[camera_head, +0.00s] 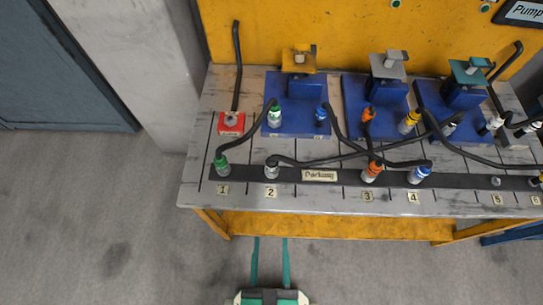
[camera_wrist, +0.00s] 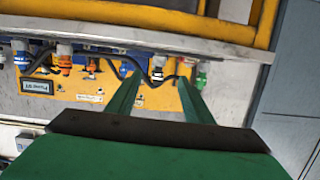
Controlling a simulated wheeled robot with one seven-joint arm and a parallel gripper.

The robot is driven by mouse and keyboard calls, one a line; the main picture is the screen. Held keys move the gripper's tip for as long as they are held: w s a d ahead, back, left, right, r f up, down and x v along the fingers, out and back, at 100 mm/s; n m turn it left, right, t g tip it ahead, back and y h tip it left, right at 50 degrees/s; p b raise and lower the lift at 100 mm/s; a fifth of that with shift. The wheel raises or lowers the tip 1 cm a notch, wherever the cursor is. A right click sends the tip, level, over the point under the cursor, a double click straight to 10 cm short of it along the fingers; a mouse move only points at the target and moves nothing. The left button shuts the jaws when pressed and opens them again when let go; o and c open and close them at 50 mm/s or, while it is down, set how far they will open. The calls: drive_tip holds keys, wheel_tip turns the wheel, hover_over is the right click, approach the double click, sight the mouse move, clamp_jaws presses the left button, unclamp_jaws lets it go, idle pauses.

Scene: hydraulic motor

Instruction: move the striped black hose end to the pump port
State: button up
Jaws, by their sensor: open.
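In the head view my gripper (camera_head: 270,241) is at the bottom, in front of the bench, with its two long green fingers apart and nothing between them. In the wrist view my gripper (camera_wrist: 155,77) is also open. A grey-white and dark hose end (camera_head: 272,169) stands at parking place 2; in the wrist view (camera_wrist: 157,70) it shows between the finger lines, farther off. A dark and white end (camera_head: 449,126) sits at the right blue block. I cannot tell which end is the striped black one. The pump sign (camera_head: 525,12) is at the top right; its port is not clearly visible.
The bench (camera_head: 320,202) carries a dark parking strip with a green end (camera_head: 222,165), an orange end (camera_head: 372,172) and a blue end (camera_head: 419,175). Place 5 looks free. Black hoses cross between the blue blocks (camera_head: 304,88) and strip. The floor in front is clear.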

drive_tip(key=w+a+r+t+y, duration=0.1)
drive_tip(key=w+a+r, duration=0.3)
drive_tip(key=w, duration=0.5)
drive_tip(key=w+a+r+t+y, duration=0.2)
drive_tip(key=w+a+r, duration=0.25)
drive_tip(key=w, duration=0.45)
drive_tip(key=w+a+r+t+y, duration=0.1)
drive_tip(key=w+a+r, duration=0.35)
drive_tip(key=w, duration=0.35)
drive_tip(key=w+a+r+n+g+y, duration=0.1)
drive_tip(key=w+a+r+n+y, duration=0.25)
drive_tip(key=r, duration=0.35)
drive_tip(key=w+a+r+n+y, duration=0.3)
drive_tip(key=a+r+n+y, duration=0.15)
drive_tip(key=r, duration=0.25)
drive_tip(key=a+r+n+g+y, duration=0.5)
drive_tip(key=n, duration=0.2)
drive_tip(key=n+g+h, duration=1.3)
drive_tip(key=n+h, duration=0.2)
drive_tip(key=h, duration=0.2)
hover_over(272, 160)
wheel_tip(272, 160, down, 18)
drive_tip(key=shift+w+a+f, duration=0.15)
drive_tip(key=shift+f, duration=0.05)
drive_tip(key=shift+d, duration=0.2)
drive_tip(key=shift+f, duration=0.9)
drive_tip(key=f, duration=0.5)
drive_tip(key=shift+s+a, duration=0.1)
drive_tip(key=shift+s, duration=0.1)
drive_tip(key=shift+f, duration=1.1)
